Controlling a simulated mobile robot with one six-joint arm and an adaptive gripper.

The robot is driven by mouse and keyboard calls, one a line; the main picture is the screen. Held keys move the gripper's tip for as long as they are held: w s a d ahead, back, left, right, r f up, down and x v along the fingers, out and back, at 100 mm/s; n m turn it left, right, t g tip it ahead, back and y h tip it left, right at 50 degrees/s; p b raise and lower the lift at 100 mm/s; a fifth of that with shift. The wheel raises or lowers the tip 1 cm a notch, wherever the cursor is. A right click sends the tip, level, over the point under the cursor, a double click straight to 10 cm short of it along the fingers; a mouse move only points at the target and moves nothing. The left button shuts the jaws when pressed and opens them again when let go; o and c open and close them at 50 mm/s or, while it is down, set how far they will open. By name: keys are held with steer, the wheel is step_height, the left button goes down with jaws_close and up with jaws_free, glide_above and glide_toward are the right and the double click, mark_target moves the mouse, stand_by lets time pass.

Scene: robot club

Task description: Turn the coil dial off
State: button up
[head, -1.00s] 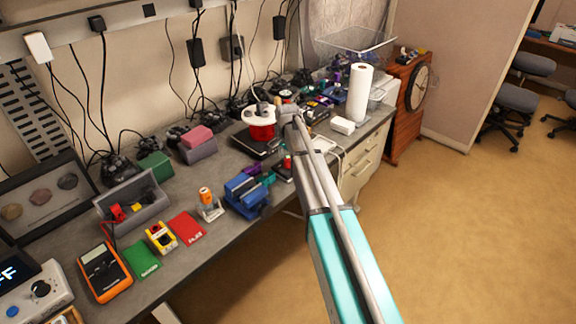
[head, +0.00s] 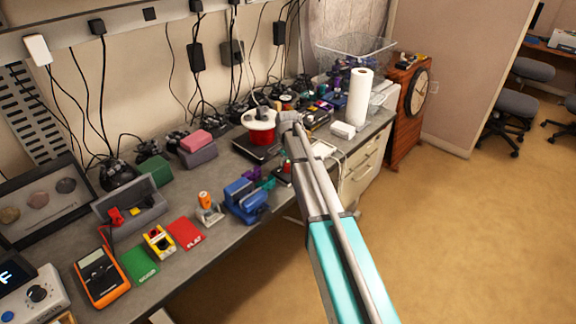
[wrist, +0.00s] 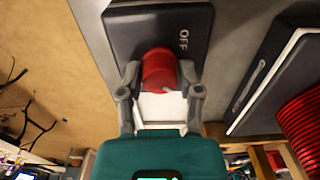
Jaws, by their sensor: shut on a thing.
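In the wrist view the coil dial (wrist: 158,64) is a red round knob on a dark panel (wrist: 126,28). White letters "OFF" stand on the panel just right of the knob. A small pale mark shows at the knob's lower right edge. My gripper (wrist: 159,76) has its two grey fingers on either side of the knob, shut on it. In the head view my arm hides the gripper, and the dial cannot be made out clearly.
A red spool (head: 262,135) with a white rim stands on a black device; red ribbing (wrist: 300,115) shows at the wrist view's right. A blue vise (head: 243,200) and an orange meter (head: 102,277) are on the bench. A grey box with a black knob (head: 38,293) sits lower left.

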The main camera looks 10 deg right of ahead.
jaws_close()
steer(key=shift+n, duration=0.5)
steer(key=n, duration=0.2)
steer(key=shift+n, duration=0.4)
steer(key=n, duration=0.4)
steer(key=shift+n, duration=0.3)
steer(key=n, duration=0.4)
steer(key=shift+n, duration=0.3)
steer(key=n, duration=0.5)
